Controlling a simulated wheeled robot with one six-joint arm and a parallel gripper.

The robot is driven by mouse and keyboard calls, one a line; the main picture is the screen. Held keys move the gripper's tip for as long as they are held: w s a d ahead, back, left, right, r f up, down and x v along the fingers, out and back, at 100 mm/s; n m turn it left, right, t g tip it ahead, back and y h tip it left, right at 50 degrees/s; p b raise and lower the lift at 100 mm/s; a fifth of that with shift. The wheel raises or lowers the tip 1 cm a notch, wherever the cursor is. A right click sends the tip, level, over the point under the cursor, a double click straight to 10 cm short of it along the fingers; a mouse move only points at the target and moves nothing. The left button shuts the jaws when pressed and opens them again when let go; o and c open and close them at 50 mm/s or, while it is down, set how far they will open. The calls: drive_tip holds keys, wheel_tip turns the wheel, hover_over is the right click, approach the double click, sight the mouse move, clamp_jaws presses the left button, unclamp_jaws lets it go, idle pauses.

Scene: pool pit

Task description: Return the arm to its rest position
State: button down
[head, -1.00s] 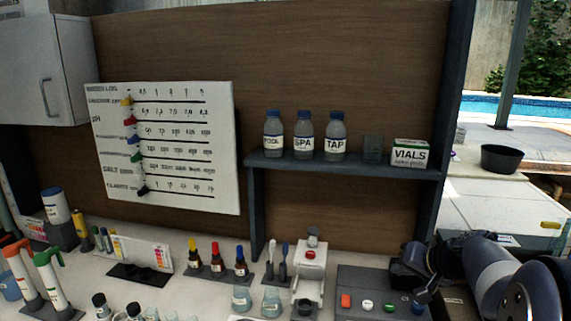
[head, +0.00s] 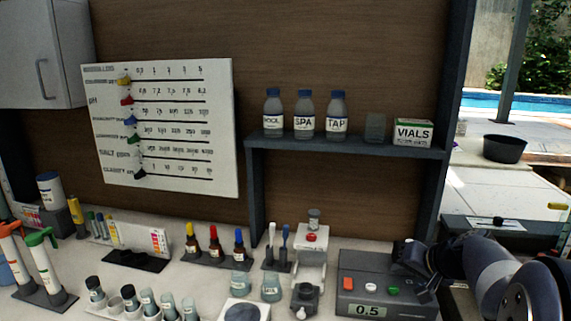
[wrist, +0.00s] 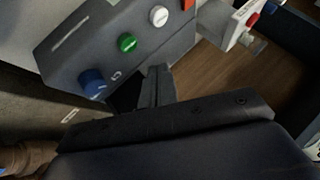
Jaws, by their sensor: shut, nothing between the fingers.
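My gripper (head: 408,254) is at the right of the head view, beside and above the right part of a dark grey meter box (head: 362,263). Its fingers are together and hold nothing. In the wrist view the shut fingers (wrist: 159,78) point toward the box's edge; whether they touch it cannot be told. The box has a red button (head: 348,284), a white button (head: 366,288), a green button (head: 393,289) and a display (head: 364,310) reading 0.5. The wrist view also shows a blue knob (wrist: 92,82) on the box.
A white instrument (head: 312,262) stands just left of the box. Dropper bottles (head: 214,245) and vials (head: 167,305) stand farther left on the counter. A shelf (head: 345,147) holds labelled bottles and a vials box (head: 413,132). A grey post (head: 449,110) rises behind my arm.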

wheel_tip(320, 180, up, 3)
drive_tip(key=shift+w+f+p, duration=0.1)
drive_tip(key=shift+f+p, duration=0.1)
drive_tip(key=shift+p, duration=0.8)
wheel_tip(320, 180, down, 2)
drive_tip(key=shift+f+b, duration=0.25)
drive_tip(key=shift+b, duration=0.75)
drive_tip(key=shift+r+p, duration=0.25)
drive_tip(key=shift+p, duration=0.75)
drive_tip(key=shift+r+p, duration=0.15)
drive_tip(key=shift+p, duration=0.75)
